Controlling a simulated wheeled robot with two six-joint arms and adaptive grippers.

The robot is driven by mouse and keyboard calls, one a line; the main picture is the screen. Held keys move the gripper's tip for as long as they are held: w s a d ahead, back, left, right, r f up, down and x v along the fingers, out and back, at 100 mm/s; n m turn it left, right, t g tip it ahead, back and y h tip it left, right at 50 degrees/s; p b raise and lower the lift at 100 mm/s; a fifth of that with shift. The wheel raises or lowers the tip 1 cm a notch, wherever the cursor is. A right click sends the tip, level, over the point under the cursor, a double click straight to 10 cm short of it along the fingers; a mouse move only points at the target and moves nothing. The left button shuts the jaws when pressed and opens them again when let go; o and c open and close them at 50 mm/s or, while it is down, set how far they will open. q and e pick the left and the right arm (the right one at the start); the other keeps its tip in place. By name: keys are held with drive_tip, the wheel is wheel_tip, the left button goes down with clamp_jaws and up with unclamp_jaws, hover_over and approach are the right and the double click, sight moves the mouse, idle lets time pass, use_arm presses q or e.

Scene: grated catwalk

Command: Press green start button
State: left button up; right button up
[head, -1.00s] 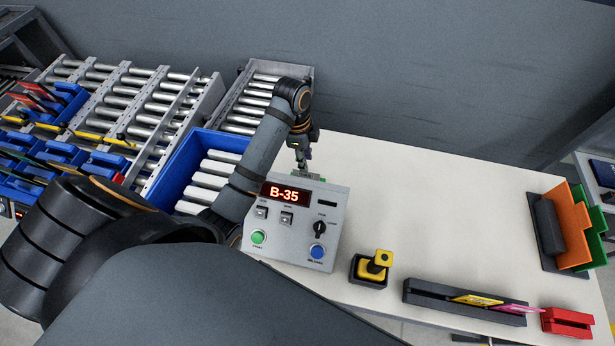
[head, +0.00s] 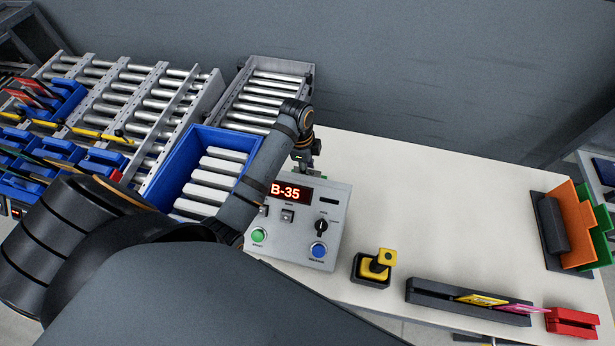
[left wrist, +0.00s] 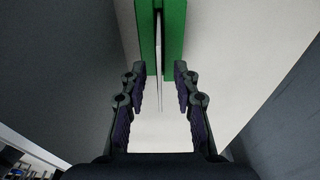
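The green button (head: 258,235) is on the lower left of the grey control box (head: 290,250), which stands on the white table. A blue button (head: 319,250) is at its lower right. A black knob sits above the blue button, and a red display reads B-35. My left gripper (head: 303,166) is behind the box's back edge, away from the green button; its fingertips are mostly hidden there. In the left wrist view its fingers (left wrist: 160,85) are apart, below a green slotted piece (left wrist: 175,40) with a thin plate in its slot. My right gripper is not in view.
A yellow-and-black device (head: 372,268) stands right of the box. A black holder with cards (head: 470,300) and a red block (head: 572,323) lie along the front edge. A blue bin (head: 175,172) and roller conveyors are at left. The table's middle right is clear.

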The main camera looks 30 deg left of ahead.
use_arm(q)
drive_tip(key=shift+f+p, duration=0.25)
drive_tip(key=shift+p, duration=0.05)
idle(0.4)
clamp_jaws()
